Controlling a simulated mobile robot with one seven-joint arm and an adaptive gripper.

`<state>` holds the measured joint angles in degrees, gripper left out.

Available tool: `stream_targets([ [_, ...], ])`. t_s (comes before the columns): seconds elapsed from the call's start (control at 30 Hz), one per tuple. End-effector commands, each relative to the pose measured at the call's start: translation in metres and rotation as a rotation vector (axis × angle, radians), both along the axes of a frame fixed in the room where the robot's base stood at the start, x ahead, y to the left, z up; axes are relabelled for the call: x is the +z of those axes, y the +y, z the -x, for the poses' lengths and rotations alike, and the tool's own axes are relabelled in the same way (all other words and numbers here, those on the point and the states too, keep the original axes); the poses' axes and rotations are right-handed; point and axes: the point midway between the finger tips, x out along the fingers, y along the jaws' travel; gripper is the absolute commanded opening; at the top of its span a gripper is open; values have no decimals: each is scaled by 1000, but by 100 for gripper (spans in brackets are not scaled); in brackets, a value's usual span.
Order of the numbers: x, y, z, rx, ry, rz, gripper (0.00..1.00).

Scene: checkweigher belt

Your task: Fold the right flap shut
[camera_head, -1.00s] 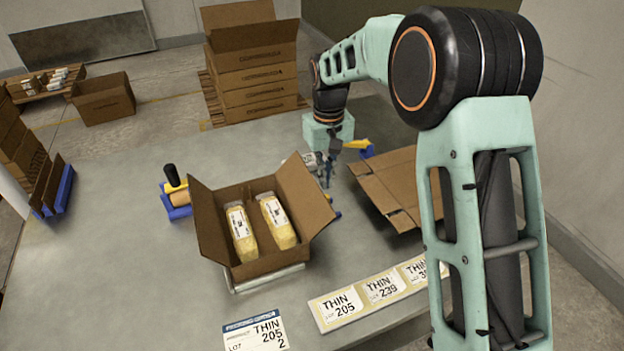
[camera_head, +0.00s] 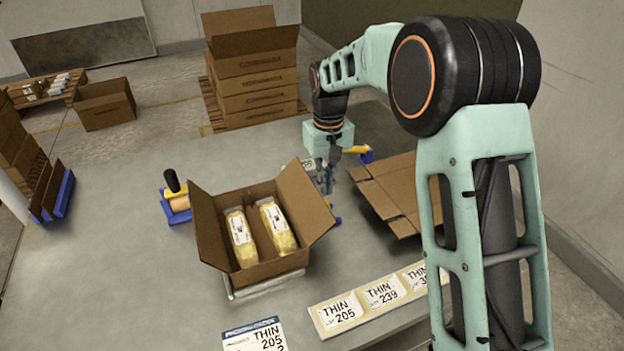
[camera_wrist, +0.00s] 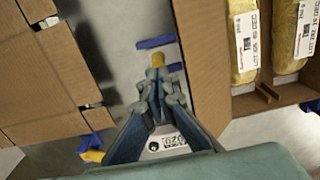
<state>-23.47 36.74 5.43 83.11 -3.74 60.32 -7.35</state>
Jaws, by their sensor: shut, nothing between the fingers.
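An open cardboard box (camera_head: 262,272) stands on the table with two yellow packs, the left one (camera_head: 241,240) and the right one (camera_head: 278,228), inside. Its right flap (camera_head: 306,200) stands up and leans outward; the left flap (camera_head: 208,222) is also open. In the wrist view the right flap (camera_wrist: 203,65) runs beside my gripper, with the packs (camera_wrist: 243,45) beyond it. My gripper (camera_head: 325,186) is shut and empty, pointing down just outside the right flap. In the wrist view its fingertips (camera_wrist: 158,88) appear apart from the flap; contact is hard to judge.
A flattened piece of cardboard (camera_head: 388,195) lies right of my gripper, leaving a narrow gap. A tape dispenser (camera_head: 177,200) stands left of the box. A label strip (camera_head: 365,300) and a card (camera_head: 255,336) lie in front. Table space at the left is clear.

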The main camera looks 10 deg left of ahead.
Motion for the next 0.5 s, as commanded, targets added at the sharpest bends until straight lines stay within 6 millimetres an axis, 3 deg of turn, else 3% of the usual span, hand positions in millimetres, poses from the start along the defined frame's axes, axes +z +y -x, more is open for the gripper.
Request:
stream_targets([
  [0.5,1,5,4,1,0,0,0],
])
